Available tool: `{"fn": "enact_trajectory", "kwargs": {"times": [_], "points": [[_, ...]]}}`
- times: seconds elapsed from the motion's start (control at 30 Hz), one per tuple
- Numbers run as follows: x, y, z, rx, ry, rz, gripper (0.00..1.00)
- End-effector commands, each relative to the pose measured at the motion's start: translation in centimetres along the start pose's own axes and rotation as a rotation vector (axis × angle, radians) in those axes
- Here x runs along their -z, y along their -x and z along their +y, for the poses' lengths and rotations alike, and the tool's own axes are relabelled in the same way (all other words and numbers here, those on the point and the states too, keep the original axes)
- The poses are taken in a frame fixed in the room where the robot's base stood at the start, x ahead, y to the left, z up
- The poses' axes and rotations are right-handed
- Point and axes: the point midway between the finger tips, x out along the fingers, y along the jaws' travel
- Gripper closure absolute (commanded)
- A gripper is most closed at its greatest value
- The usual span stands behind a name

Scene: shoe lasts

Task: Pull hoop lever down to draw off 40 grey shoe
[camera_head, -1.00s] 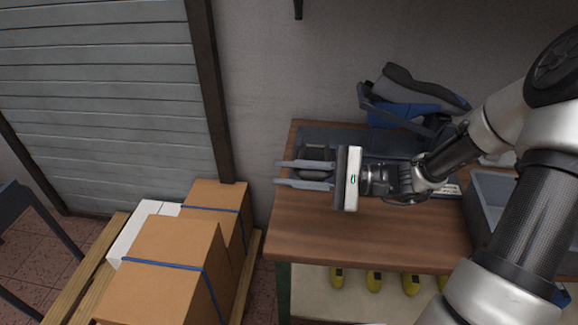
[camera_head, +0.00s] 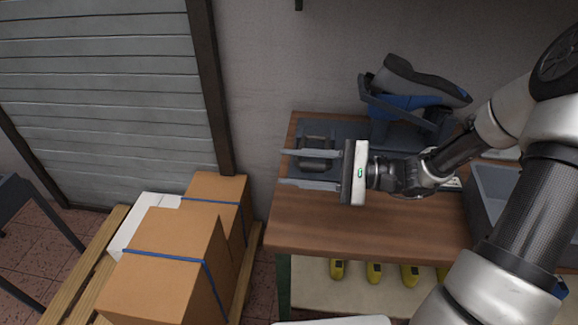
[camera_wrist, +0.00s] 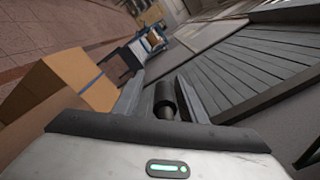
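The grey shoe (camera_head: 425,80) sits sole up and tilted on a blue last (camera_head: 408,103) on the dark stand at the back of the workbench. The hoop lever (camera_head: 317,166) is a low dark frame with a thick round bar, left of the stand. My gripper (camera_head: 283,167) points left over it, fingers spread. The bar shows between the fingers in the head view. In the wrist view a dark round bar (camera_wrist: 165,98) lies between the fingers, with gaps beside it. My gripper is open; contact with the bar cannot be told.
The wooden bench (camera_head: 400,222) is bare in front. A grey bin (camera_head: 497,190) stands at its right. Several yellow items (camera_head: 374,272) lie on the shelf below. Strapped cardboard boxes (camera_head: 165,260) stand on a pallet at the left, beside a slatted shutter (camera_head: 100,90).

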Motion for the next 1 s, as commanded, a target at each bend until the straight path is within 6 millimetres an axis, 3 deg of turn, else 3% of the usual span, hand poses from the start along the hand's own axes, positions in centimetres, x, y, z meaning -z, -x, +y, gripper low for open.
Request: {"fn": "enact_trajectory", "kwargs": {"times": [0.4,0.6,0.8,1.0], "points": [[0.0,10.0,0.0,0.002,-0.001,0.004,0.62],[0.0,13.9,0.1,0.001,-0.003,0.004,0.62],[0.0,15.8,0.2,0.000,-0.003,0.002,0.62],[0.0,16.1,0.2,0.000,-0.004,0.001,0.62]]}}
